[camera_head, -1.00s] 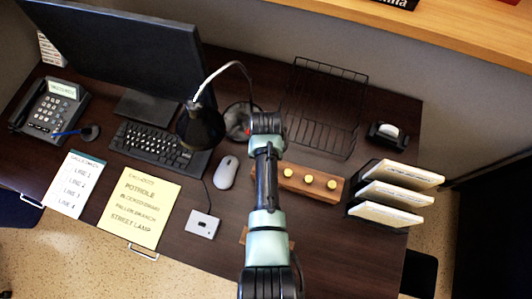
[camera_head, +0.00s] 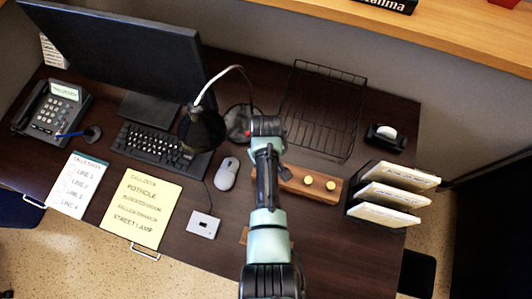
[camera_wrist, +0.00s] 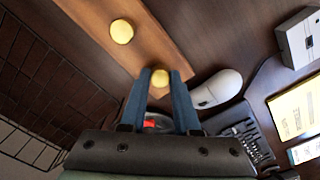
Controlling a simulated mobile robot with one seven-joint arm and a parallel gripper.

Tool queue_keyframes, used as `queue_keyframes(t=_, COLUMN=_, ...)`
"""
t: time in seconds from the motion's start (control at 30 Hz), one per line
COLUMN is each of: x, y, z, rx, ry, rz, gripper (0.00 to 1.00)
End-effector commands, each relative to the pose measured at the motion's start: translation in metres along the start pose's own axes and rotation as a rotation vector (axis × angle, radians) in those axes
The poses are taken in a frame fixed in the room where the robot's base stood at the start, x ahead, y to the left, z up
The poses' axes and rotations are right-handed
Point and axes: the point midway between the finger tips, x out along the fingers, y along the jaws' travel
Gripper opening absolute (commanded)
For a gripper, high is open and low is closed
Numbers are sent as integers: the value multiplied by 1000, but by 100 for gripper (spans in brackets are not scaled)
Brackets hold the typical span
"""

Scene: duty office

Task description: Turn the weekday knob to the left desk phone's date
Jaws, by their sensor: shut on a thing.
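A wooden block (camera_head: 318,197) with round yellow knobs lies on the dark desk. The middle knob (camera_head: 308,181) and right knob (camera_head: 330,185) show in the head view, while my arm hides the leftmost one. In the wrist view my gripper (camera_wrist: 160,80) has its two blue fingers closed on the leftmost knob (camera_wrist: 160,77), at the block's end. The middle knob (camera_wrist: 122,31) stands free beside it. Knob labels cannot be read. A dark desk phone (camera_head: 48,117) sits at the far left, with a lit screen (camera_head: 65,91) whose text is too small to read.
A wire tray (camera_head: 325,110) stands behind the block, and a paper rack (camera_head: 385,195) to its right. A mouse (camera_head: 227,173), a lamp (camera_head: 203,128) and a keyboard (camera_head: 150,145) are to the left. A tape dispenser (camera_head: 386,136) sits at the back right.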

Motion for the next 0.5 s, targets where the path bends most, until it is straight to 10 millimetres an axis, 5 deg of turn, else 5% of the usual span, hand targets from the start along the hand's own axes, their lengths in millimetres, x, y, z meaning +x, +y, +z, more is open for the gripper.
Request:
queue_keyframes(t=0.33, x=-1, y=1, z=-1, rx=-1, ry=2, rz=1, gripper=0)
queue_keyframes(t=0.37, x=-1, y=1, z=-1, rx=-1, ry=2, rz=1, gripper=32)
queue_keyframes(t=0.5, x=0, y=0, z=-1, rx=-1, ry=2, rz=1, gripper=57)
